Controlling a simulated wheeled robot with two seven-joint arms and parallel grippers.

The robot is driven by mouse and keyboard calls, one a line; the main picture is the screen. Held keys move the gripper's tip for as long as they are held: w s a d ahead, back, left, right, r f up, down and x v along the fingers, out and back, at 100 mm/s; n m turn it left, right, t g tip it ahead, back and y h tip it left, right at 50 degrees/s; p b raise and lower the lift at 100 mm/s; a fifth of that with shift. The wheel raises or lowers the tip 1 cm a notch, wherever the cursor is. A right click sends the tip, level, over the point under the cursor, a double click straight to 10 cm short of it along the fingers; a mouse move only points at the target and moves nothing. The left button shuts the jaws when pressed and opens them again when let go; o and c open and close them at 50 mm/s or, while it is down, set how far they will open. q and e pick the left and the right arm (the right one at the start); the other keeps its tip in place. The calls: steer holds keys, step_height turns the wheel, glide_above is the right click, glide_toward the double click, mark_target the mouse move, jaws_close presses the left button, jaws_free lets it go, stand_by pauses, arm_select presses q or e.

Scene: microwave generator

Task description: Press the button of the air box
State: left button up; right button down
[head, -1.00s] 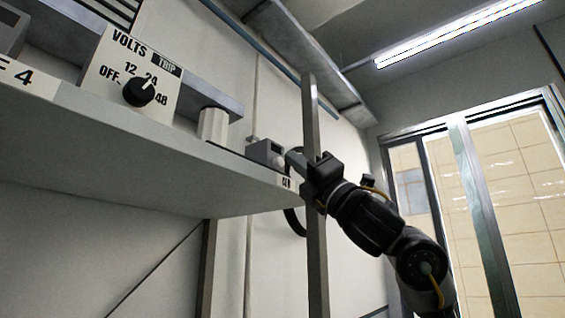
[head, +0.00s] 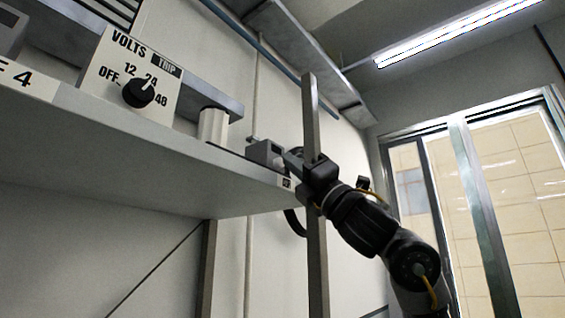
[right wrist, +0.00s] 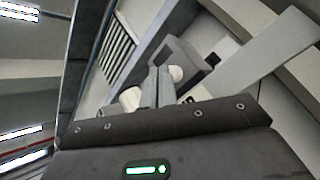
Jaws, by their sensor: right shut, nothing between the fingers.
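The air box is a small grey box (head: 264,151) at the right end of the shelf in the head view. In the right wrist view the grey box (right wrist: 196,62) shows a round white button (right wrist: 177,74) on its face. My right gripper (head: 289,157) is shut and empty, its fingertips right at the box's front. In the right wrist view the shut fingers (right wrist: 158,82) point at the box, just left of the button. I cannot tell whether they touch it. In the head view the fingers largely hide the button. My left gripper is not in view.
The shelf (head: 130,145) carries a volts panel with a black knob (head: 139,93) and a pale cylinder (head: 213,125). A vertical metal post (head: 316,250) stands close by my right gripper and wrist. A glazed door (head: 470,200) is at the right.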

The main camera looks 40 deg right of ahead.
steer(key=shift+w+a, duration=0.15)
steer(key=shift+w, duration=0.35)
stand_by(0.8)
steer(key=shift+s+d, duration=0.25)
steer(key=shift+s, duration=0.65)
steer(key=s+d, duration=0.1)
steer(key=s, duration=0.4)
steer(key=shift+s+d+b, duration=0.35)
steer(key=shift+s+b, duration=0.05)
steer(key=shift+b, duration=0.05)
